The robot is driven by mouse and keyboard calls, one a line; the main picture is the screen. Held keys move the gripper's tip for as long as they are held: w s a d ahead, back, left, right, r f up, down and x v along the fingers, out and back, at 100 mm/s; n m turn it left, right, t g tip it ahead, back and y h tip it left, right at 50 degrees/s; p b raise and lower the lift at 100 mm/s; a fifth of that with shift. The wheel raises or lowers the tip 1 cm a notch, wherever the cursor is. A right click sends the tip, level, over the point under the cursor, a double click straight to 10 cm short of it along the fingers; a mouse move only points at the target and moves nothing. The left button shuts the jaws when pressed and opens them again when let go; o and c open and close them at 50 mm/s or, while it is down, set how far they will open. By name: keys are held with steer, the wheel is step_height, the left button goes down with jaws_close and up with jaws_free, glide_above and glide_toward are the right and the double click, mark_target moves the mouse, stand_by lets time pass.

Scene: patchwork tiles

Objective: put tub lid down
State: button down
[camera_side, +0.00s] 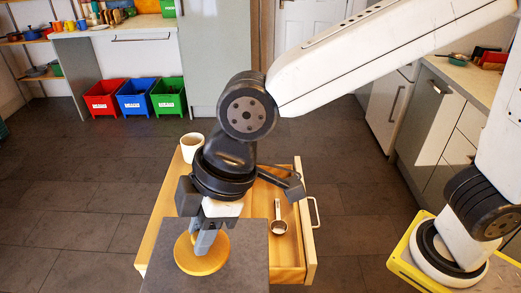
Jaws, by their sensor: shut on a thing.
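The tub lid (188,262) looks like a round, flat, orange-yellow wooden disc. It is just above or on the dark grey top surface (252,262) in front; I cannot tell whether it touches. My gripper (203,250) points down and is shut on the lid near its middle. The fingers hide part of the lid's upper face. No tub shows in this view.
A white cup (191,147) stands behind on the wooden unit (160,222). An open wooden drawer (289,275) on the right holds a metal scoop (279,222). Red, blue and green bins stand far back. The grey surface is clear right of the lid.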

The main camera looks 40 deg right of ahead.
steer(key=shift+f, duration=1.75)
steer(key=shift+f, duration=0.1)
steer(key=shift+c, duration=2.4)
jaws_free()
steer(key=shift+v, duration=0.8)
steer(key=v, duration=1)
steer(key=shift+r, duration=0.3)
steer(key=shift+d, duration=0.1)
